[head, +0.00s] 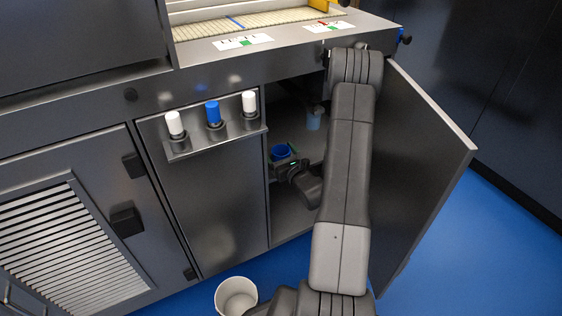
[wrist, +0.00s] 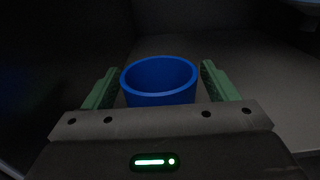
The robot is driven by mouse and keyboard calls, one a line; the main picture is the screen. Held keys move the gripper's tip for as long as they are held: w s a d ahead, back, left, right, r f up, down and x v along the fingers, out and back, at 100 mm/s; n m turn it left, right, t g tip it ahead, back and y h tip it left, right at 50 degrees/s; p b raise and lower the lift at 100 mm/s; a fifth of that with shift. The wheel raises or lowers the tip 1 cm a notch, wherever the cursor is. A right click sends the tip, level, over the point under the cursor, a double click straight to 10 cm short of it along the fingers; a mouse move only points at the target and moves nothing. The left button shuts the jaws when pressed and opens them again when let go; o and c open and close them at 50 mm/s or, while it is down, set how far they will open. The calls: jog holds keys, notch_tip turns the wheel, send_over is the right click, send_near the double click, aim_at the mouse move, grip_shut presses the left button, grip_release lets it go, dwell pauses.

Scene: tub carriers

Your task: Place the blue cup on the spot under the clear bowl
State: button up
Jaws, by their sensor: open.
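The blue cup (head: 281,152) stands upright inside the open cabinet, at the left of the opening. It also shows in the wrist view (wrist: 158,88), rim up. My gripper (wrist: 160,72) is open, with one green finger on each side of the cup. In the head view my gripper (head: 284,163) covers the lower part of the cup. A pale blue see-through vessel (head: 314,119), perhaps the clear bowl, is further back and to the right in the cabinet. The spot under it cannot be made out.
The cabinet door (head: 415,165) stands open to the right of my arm. A ledge (head: 217,138) with two white bottles and a blue one sticks out left of the opening. A white tub (head: 236,296) stands on the blue floor. The cabinet floor right of the cup looks clear.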

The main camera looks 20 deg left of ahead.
jog(key=shift+w+a, duration=0.3)
jog(key=shift+c, duration=0.4)
jog(key=c, duration=1.1)
jog(key=shift+o, duration=0.2)
jog(key=shift+r, duration=0.1)
